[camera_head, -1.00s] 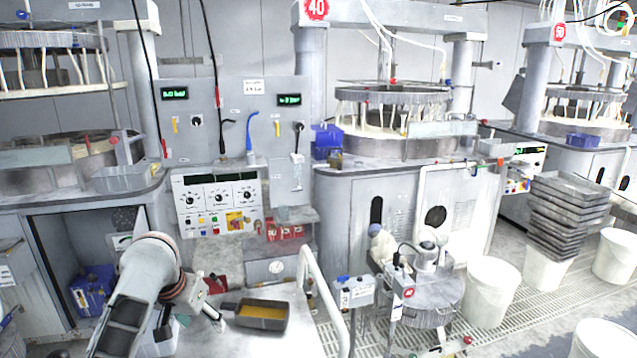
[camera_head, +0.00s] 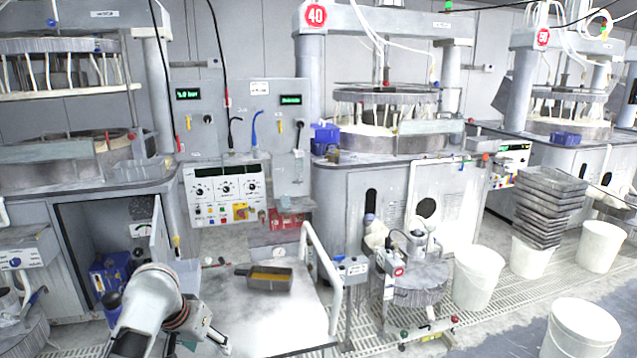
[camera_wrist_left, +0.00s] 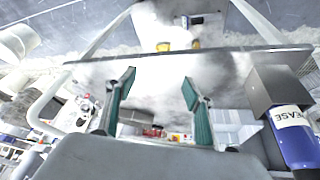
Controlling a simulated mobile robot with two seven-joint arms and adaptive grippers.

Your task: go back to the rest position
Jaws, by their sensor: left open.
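My left gripper (camera_head: 222,343) is at the lower left of the head view, at the end of my pale arm. In the left wrist view its two green-faced fingers (camera_wrist_left: 157,98) stand wide apart with nothing between them. In the head view it is in front of and left of a dark pan with amber contents (camera_head: 269,284), apart from it. My right gripper is in neither view.
The pan lies on a pale worktop (camera_head: 262,318) with a white rail (camera_head: 322,262) at its right. White buckets (camera_head: 580,328) and stacked grey trays (camera_head: 549,205) stand at right. A blue bottle (camera_wrist_left: 292,135) shows in the left wrist view.

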